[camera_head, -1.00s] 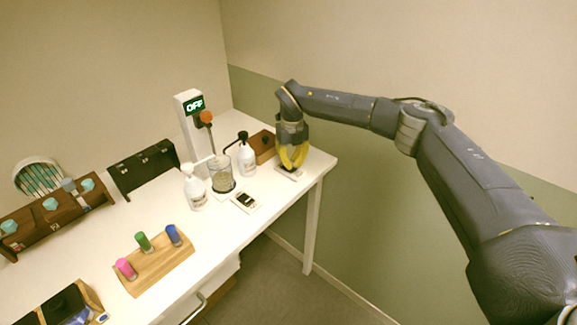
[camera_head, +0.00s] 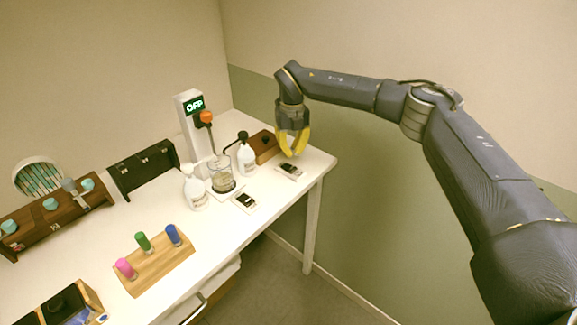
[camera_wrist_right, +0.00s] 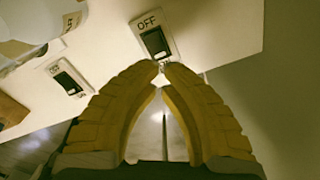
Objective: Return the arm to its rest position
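My right gripper (camera_head: 292,154) hangs over the far right corner of the white table, its yellow fingers pointing down. Its fingertips meet with nothing between them, as the right wrist view (camera_wrist_right: 162,66) shows. Just below and apart from the tips lies a small switch plate (camera_head: 289,171) with a dark rocker. In the right wrist view this switch plate (camera_wrist_right: 154,40) reads OFF. My right arm reaches in from the right side, bent at the elbow. My left gripper is not in view.
A wooden rack (camera_head: 157,262) holds colored vials. Right of the table is free space.

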